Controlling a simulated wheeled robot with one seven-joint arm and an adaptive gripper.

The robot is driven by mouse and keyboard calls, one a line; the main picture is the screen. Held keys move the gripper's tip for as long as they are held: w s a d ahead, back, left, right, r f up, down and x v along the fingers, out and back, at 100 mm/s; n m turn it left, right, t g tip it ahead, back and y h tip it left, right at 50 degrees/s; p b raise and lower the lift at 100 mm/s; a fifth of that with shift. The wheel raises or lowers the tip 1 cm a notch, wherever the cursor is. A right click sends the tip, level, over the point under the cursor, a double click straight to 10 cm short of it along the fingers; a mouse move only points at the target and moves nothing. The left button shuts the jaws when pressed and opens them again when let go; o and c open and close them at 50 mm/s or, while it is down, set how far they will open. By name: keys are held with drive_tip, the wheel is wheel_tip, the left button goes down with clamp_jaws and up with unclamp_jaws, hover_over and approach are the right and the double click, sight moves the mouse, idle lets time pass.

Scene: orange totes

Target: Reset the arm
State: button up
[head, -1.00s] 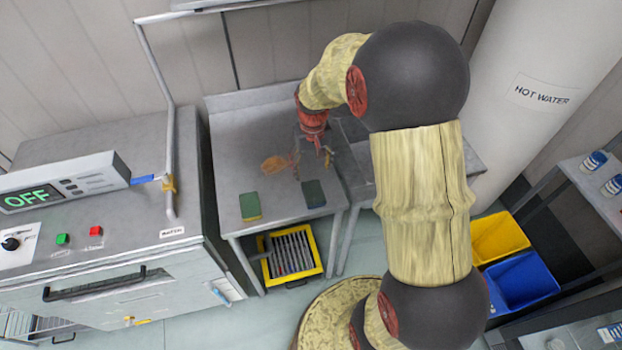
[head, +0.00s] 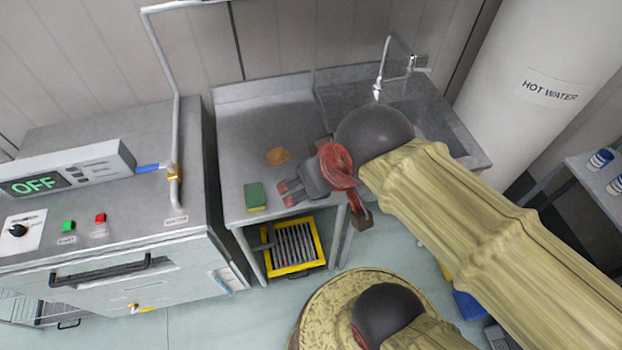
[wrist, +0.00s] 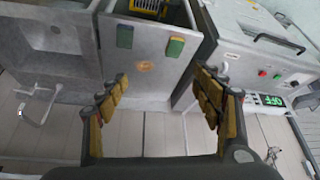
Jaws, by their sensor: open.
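My gripper (head: 286,194) is above the front of the steel counter (head: 240,150), with its fingers toward the left. In the wrist view my gripper (wrist: 162,88) has its padded fingers wide apart and nothing between them. My arm reaches in from the right, bent at a dark round joint over the counter's right side.
A green sponge (head: 254,197) and a flat orange-brown item (head: 278,156) lie on the counter. A dark green block (wrist: 124,36) shows in the wrist view. A sink tap (head: 380,80) stands at the back right, an oven (head: 130,275) at left, a yellow-rimmed crate (head: 293,268) below.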

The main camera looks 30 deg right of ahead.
drive_tip(key=shift+w, duration=0.1)
wheel_tip(320, 180, down, 6)
drive_tip(key=b, duration=0.6)
drive_tip(key=shift+r, duration=0.2)
drive_tip(key=shift+c, duration=0.6)
